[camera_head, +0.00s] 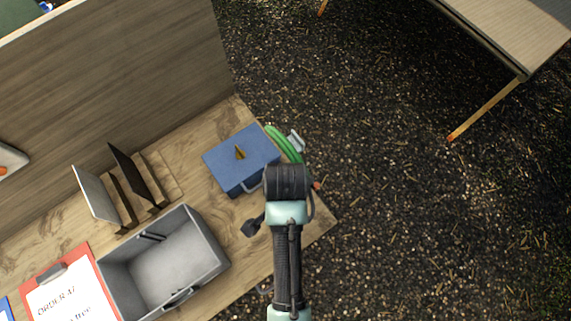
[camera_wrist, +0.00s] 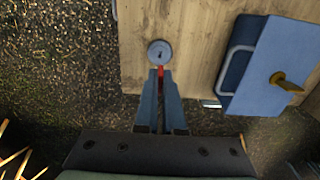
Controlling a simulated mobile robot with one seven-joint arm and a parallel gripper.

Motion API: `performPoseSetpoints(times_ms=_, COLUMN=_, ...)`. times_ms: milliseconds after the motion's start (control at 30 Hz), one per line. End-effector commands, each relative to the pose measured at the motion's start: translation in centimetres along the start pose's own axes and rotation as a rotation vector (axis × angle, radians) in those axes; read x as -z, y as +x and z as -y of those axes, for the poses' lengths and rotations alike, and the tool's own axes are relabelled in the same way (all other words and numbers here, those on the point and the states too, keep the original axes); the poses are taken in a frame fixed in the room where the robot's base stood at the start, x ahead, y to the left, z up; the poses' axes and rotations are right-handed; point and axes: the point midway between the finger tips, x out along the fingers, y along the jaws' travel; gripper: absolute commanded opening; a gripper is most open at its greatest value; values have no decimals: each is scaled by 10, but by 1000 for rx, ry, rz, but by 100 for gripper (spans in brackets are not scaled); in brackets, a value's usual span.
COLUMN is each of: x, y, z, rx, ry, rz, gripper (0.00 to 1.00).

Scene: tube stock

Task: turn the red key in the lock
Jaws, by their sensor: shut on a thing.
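The lock (camera_wrist: 160,50) is a round grey disc with a small dark keyhole, on the wooden surface in the upper middle of the wrist view. My gripper (camera_wrist: 161,79) is shut on the red key (camera_wrist: 160,71), of which only a small red part shows between the fingertips. The key is at the lower rim of the lock in the picture, and the keyhole shows uncovered above it. I cannot tell whether the key touches the lock. In the head view my arm hides the fingers, the key and the lock.
A blue box (camera_head: 228,170) with a brass piece (camera_head: 240,153) on top lies close by; the box also shows right of the lock in the wrist view (camera_wrist: 262,62). A grey open bin (camera_head: 215,240), a dark upright panel (camera_head: 134,172) and a red clipboard (camera_head: 82,257) stand leftward.

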Motion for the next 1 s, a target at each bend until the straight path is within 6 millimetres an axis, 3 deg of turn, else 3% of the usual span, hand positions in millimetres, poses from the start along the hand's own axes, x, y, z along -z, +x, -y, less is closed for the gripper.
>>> performPoseSetpoints(times_ms=100, x=0, y=-13, z=1, rx=2, ry=0, rz=-1, gripper=0)
performPoseSetpoints(times_ms=233, x=0, y=-13, z=0, rx=0, ry=0, rz=0, gripper=0)
performPoseSetpoints(times_ms=700, x=0, y=36, z=0, rx=-1, ry=0, rz=0, gripper=0)
performPoseSetpoints(times_ms=1000, x=0, y=47, z=0, rx=0, ry=0, rz=-1, gripper=0)
